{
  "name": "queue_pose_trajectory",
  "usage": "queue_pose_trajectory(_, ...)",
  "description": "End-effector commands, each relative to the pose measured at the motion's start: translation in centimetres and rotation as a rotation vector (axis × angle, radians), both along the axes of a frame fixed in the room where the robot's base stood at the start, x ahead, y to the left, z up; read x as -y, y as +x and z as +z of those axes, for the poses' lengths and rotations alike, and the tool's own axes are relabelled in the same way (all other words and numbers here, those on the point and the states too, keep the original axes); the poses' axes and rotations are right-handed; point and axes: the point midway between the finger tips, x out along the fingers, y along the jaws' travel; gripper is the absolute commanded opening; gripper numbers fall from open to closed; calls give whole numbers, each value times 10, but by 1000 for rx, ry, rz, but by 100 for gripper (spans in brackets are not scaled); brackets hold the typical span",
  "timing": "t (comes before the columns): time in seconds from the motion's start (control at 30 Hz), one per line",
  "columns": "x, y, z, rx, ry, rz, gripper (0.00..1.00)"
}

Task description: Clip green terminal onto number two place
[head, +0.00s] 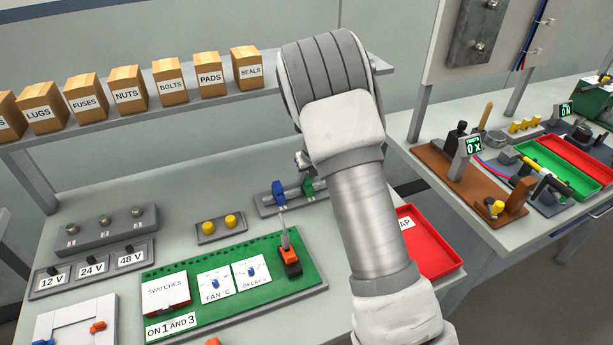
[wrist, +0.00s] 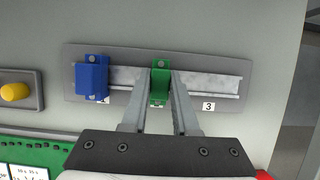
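The green terminal (wrist: 160,86) is at the middle of the grey rail (wrist: 215,84), between the labels 1 and 3. The label under it is hidden by my fingers. My gripper (wrist: 161,82) has one finger on each side of the green terminal, with no clear gap seen, so it looks shut on it. I cannot tell whether the terminal is fully seated. A blue terminal (wrist: 92,77) sits at place 1. Place 3 is empty. In the head view the green terminal (head: 308,186) shows beside the blue one (head: 279,192), partly behind my arm.
A yellow-button box (head: 220,229) stands left of the rail, and a green switch board (head: 200,290) lies in front. A red tray (head: 432,243) is to the right. A shelf with labelled cardboard boxes (head: 170,82) runs behind.

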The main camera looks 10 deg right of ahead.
Motion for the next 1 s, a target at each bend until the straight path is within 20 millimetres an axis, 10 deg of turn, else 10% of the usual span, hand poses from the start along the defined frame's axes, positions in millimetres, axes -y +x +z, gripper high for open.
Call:
queue_pose_trajectory(0.17,0,0,-1,-2,0,0,61)
queue_pose_trajectory(0.57,0,-2,7,0,0,1,62)
queue_pose_trajectory(1.0,7,-38,97,3,-1,3,62)
